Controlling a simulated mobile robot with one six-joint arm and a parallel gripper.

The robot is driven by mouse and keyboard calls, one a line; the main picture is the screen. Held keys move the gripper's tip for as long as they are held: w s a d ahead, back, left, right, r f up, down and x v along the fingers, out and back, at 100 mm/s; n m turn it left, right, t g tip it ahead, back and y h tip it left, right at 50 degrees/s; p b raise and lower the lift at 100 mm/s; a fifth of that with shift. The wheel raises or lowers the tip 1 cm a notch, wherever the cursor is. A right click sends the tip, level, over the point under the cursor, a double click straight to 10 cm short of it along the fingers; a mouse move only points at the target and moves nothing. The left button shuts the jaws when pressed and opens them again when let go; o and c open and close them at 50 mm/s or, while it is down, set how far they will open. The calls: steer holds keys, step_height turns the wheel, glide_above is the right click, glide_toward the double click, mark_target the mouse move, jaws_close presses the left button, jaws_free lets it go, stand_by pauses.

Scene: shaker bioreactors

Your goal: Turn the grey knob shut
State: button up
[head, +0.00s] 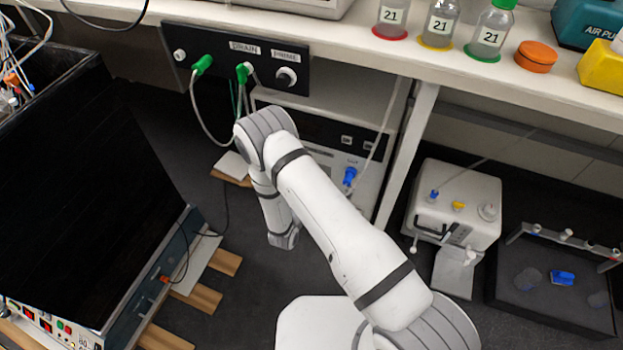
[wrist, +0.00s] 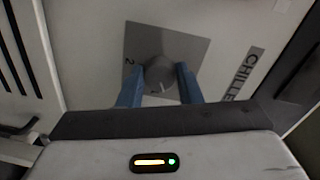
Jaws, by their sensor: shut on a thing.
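The grey knob (wrist: 160,74) sits on a darker grey square plate (wrist: 189,47) on a pale panel in the wrist view. In the head view my arm hides the gripper and this knob.
A black panel marked DRAIN and PRIME (head: 240,58) with green connectors and hoses hangs under the bench near my arm. A white machine (head: 456,208) stands on the floor at the right, beside a dark tray (head: 560,309). Labelled bottles (head: 439,23) stand on the bench above.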

steer(key=n, duration=0.5)
steer(key=n+p, duration=0.1)
steer(key=n, duration=0.5)
steer(key=shift+f+n+h, duration=0.2)
steer(key=shift+n+h, duration=0.1)
steer(key=shift+h, duration=0.1)
stand_by(0.4)
steer(key=o, duration=1)
steer(key=shift+c, duration=0.2)
steer(key=p+v, duration=0.1)
steer(key=v, duration=0.6)
steer(key=shift+s+p, duration=0.35)
steer(key=shift+s, duration=0.05)
